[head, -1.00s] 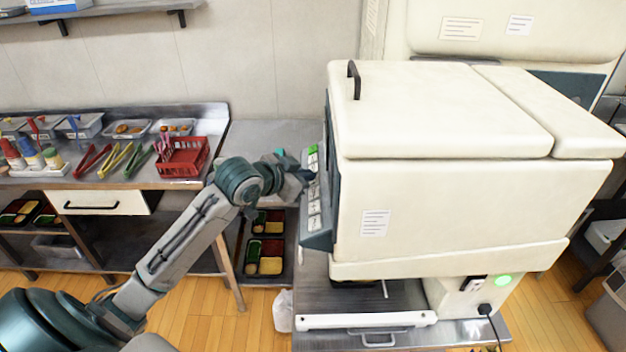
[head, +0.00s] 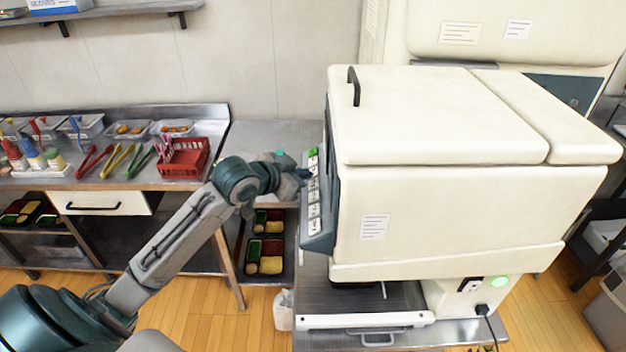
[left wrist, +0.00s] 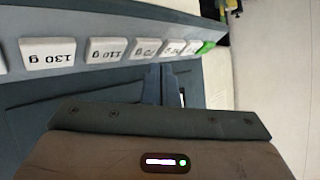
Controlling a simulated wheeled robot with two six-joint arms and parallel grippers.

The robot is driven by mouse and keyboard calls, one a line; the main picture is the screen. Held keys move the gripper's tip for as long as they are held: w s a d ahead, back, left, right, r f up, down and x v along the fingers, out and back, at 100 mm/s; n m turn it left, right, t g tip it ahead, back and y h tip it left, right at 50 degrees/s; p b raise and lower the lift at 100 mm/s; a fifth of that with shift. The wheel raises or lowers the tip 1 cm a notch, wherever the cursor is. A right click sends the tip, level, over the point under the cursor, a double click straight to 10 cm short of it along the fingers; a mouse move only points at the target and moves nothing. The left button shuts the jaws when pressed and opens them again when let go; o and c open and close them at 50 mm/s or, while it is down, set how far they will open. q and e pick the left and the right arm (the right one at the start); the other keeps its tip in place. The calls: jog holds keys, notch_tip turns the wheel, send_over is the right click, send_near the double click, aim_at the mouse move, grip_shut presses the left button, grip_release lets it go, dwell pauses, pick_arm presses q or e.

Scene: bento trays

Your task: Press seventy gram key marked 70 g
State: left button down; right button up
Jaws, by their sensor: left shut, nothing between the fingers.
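The cream machine (head: 440,120) has a dark sloped key panel (head: 318,241) on its left side, with a column of white keys and a green key (head: 313,152) at the far end. In the left wrist view the white keys read 130 g (left wrist: 53,55) and 110 g (left wrist: 107,50). The third key (left wrist: 145,48) seems to read 70 g, but its print is small and blurred. My left gripper (left wrist: 162,72) is shut and empty, its tips close to the panel just below the third and fourth keys; I cannot tell whether they touch. My right gripper is out of view.
A steel counter at the left holds a red basket (head: 184,158), coloured tongs (head: 118,160) and sauce bottles. The machine's body blocks the room to the right of the panel.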

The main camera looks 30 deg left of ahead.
pick_arm(q)
jog(key=r+p, duration=0.1)
jog(key=s+a+r+p, duration=0.1)
jog(key=r+p, duration=0.1)
jog(key=a+r+p, duration=0.1)
jog(key=shift+s+r+p, duration=0.15)
jog(key=shift+p, duration=0.15)
dwell(0.9)
